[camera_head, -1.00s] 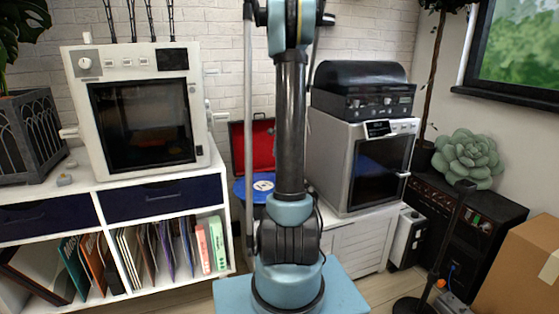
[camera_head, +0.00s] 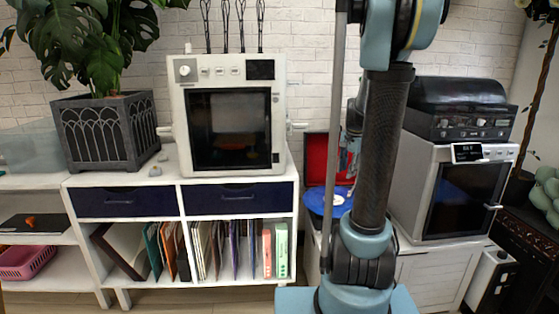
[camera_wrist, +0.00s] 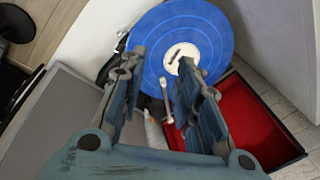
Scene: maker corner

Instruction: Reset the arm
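My arm (camera_head: 383,150) stands upright in the head view, light blue and dark grey, right of centre. My gripper (camera_wrist: 160,57) shows in the wrist view with its two blue-grey fingers apart and nothing between them. In the head view only a small part of it shows, half hidden behind my arm, in front of the red-lidded record player. The wrist view looks down on the blue record (camera_wrist: 185,45) beyond the fingertips. Whether the fingers touch anything cannot be told.
The record player's red case (camera_wrist: 252,120) lies by the gripper. A white oven-like machine (camera_head: 228,115) stands on a shelf unit (camera_head: 180,194) at left. A planter (camera_head: 105,130) is further left.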

